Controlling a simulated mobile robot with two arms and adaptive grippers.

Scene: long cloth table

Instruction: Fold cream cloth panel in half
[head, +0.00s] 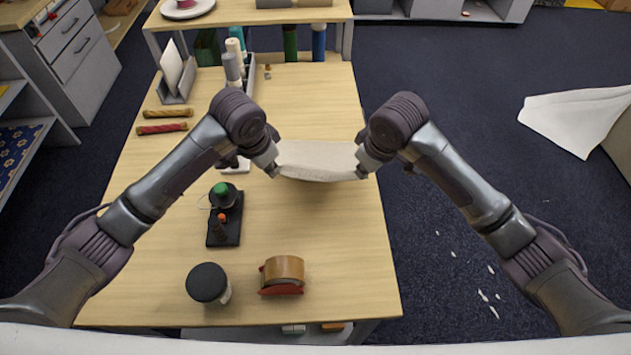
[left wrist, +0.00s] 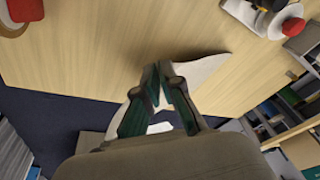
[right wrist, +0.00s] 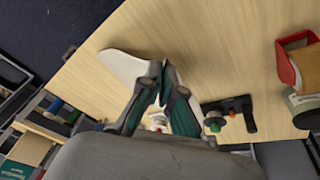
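The cream cloth panel (head: 318,160) stretches between my two grippers over the middle of the table, near its right edge. Its near edge sags a little, and a shadow lies under it. My left gripper (head: 274,168) is at its left end with the fingertips together on the cloth; in the left wrist view cloth (left wrist: 203,72) shows beside the fingers. My right gripper (head: 363,168) is at its right end, also closed on it; in the right wrist view cloth (right wrist: 122,65) shows beside the fingers. The fingertips hide the pinched edges.
On the table (head: 330,240) stand a black device with a green knob (head: 222,195), a black-lidded jar (head: 208,283) and a tape dispenser (head: 283,272). Thread rolls (head: 163,128) lie at left; a rack (head: 240,75) stands at the back. The table's front right is clear.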

